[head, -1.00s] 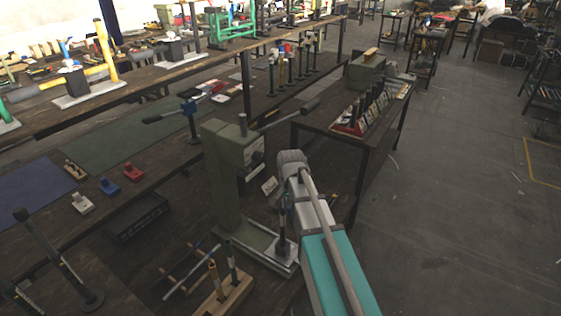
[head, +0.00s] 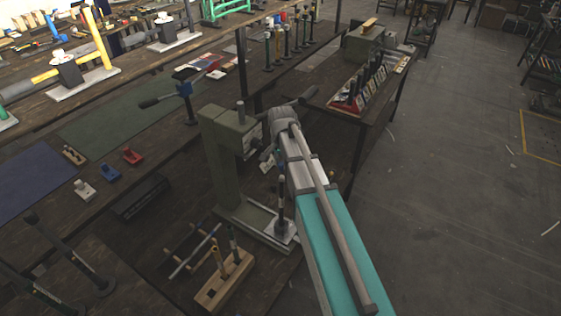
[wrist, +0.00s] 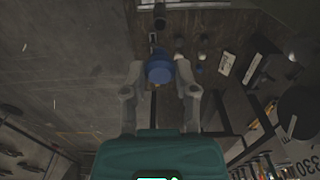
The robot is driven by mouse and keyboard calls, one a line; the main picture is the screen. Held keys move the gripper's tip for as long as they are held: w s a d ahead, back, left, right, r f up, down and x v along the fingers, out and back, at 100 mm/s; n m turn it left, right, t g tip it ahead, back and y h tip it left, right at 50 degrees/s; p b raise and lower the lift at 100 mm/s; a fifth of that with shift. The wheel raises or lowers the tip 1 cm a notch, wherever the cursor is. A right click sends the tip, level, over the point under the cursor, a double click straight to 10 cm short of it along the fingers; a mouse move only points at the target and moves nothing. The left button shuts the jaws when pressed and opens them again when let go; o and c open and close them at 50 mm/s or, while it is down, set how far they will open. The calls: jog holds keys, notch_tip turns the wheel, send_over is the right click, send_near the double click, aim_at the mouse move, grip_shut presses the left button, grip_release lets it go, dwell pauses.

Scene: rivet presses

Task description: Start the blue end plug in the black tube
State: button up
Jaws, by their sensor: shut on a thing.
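My gripper (wrist: 160,85) is shut on the blue end plug (wrist: 159,70), which sits between the fingertips in the wrist view. A dark cylinder (wrist: 160,16) shows beyond the plug at the top of that view, apart from it in the picture; I cannot tell if it is the black tube. My arm hides the fingers and plug in the head view.
A wooden block with upright rods (head: 224,282) and a small rack of rods (head: 194,252) stand in front of the press. A red-based rack (head: 345,106) is on the bench behind. Open floor (head: 460,190) lies to the right.

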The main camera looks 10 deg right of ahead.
jog(key=shift+f, duration=0.2)
jog(key=shift+f+b, duration=2.7)
jog(key=shift+b, duration=0.15)
jog(key=shift+a, duration=0.1)
jog(key=shift+f+b, duration=1.15)
jog(key=shift+b, duration=0.05)
jog(key=o, duration=0.8)
jog(key=shift+o, duration=0.2)
jog(key=shift+r, duration=0.15)
